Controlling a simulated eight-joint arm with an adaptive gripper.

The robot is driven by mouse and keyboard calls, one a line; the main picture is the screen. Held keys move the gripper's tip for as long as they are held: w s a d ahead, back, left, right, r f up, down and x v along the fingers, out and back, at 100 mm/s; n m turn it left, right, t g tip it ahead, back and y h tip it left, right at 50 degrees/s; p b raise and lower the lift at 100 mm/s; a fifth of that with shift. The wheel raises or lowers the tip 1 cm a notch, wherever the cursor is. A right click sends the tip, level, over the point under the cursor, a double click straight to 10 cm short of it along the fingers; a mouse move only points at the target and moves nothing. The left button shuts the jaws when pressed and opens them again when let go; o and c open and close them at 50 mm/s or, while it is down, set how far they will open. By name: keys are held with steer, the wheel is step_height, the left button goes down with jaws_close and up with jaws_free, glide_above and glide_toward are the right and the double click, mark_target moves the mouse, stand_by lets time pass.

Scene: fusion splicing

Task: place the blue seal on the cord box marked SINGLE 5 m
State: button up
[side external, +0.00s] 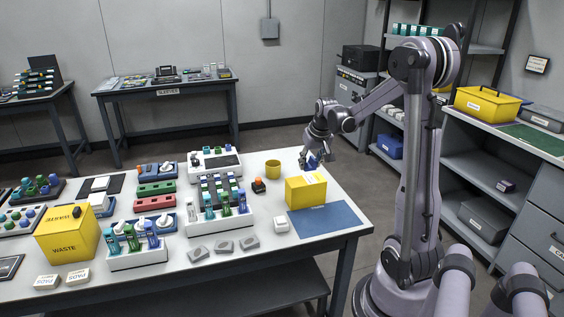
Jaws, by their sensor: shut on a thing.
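My gripper (311,157) is above the back right part of the table, shut on a small blue piece (314,162) that looks like the blue seal. Its exact shape is partly hidden by the fingers. A yellow box (304,193) stands just below and in front of the gripper, near the blue mat. It has a pale patch on top, too small to read. I cannot read a SINGLE 5 m marking on any box, so I cannot tell which one is the cord box.
A blue mat (327,219) lies at the table's right front corner. A yellow cup (273,170), an orange-and-black item (259,186) and a small white box (281,225) stand nearby. White racks of bottles and a yellow WASTE box (68,235) fill the left.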

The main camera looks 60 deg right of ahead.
mark_target(309, 169)
steer(key=shift+w+a+f, duration=0.1)
steer(key=shift+w+f, duration=0.2)
steer(key=shift+f, duration=1.9)
steer(key=shift+f, duration=0.15)
steer(key=o, duration=1.2)
steer(key=shift+c, duration=0.2)
